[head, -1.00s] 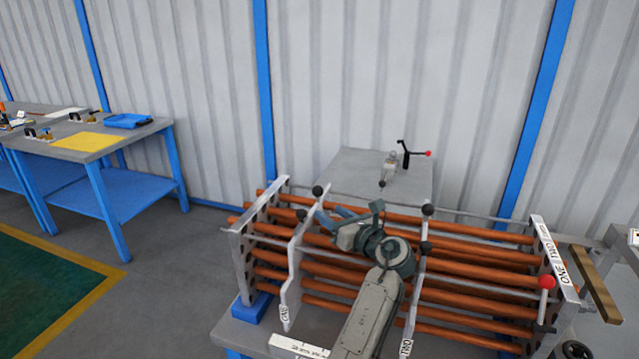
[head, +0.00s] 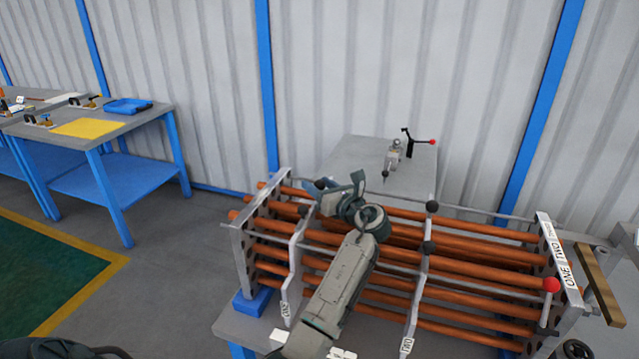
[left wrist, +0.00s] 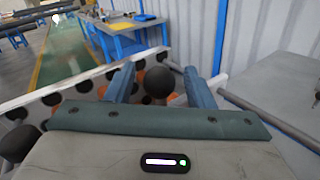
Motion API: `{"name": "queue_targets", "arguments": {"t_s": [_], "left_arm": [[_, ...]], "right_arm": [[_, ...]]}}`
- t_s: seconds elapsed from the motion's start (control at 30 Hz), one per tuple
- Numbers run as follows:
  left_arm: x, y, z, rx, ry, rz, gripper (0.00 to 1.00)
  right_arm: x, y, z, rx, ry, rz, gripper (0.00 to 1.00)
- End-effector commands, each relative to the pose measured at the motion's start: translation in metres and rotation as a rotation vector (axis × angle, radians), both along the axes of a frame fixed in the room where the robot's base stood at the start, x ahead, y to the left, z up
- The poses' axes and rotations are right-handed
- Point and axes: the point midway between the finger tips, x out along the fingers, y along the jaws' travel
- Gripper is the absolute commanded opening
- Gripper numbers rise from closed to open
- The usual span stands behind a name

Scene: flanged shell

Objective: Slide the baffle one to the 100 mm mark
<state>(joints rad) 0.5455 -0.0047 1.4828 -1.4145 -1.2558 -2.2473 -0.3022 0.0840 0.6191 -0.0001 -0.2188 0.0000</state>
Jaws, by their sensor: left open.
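Baffle one (head: 294,262) is a pale upright plate around the copper tubes, near the left end plate, with a "ONE" label at its lower edge. Its black ball knob (head: 320,183) stands at the top. My left gripper (head: 330,190) is over the tubes at this knob. In the left wrist view the black knob (left wrist: 158,84) appears between the two open blue fingers, with no clear contact. A white scale strip (head: 279,337) lies at the front edge, mostly hidden by my left arm; its marks are unreadable. My right gripper is not in view.
Baffle two (head: 416,290), with its own black knobs, stands to the right. Several copper tubes (head: 480,255) run between the left end plate (head: 240,262) and the right end plate. A red-knobbed lever (head: 550,286) is at right. A grey table (head: 345,160) stands behind.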

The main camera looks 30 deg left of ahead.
Motion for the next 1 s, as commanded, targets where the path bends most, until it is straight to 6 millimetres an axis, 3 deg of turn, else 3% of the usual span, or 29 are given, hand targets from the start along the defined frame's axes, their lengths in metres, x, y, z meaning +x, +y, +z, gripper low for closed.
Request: {"name": "queue_targets", "arguments": {"t_s": [0.27,0.5,0.67,0.9,1.0], "left_arm": [[0.0,0.001,0.0,0.0,0.0,0.0,0.47],[0.0,0.001,0.0,0.0,0.0,0.0,0.0],[0.002,-0.003,0.0,-0.003,0.0,-0.002,0.0],[0.011,-0.041,-0.001,-0.004,0.002,-0.002,0.0],[0.012,-0.047,-0.001,-0.003,0.001,-0.001,0.0]], "right_arm": [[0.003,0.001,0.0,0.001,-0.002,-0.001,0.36],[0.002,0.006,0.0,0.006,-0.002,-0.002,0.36],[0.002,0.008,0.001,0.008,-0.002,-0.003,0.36],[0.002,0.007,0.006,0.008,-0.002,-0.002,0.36],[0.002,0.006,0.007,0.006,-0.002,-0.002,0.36]]}}
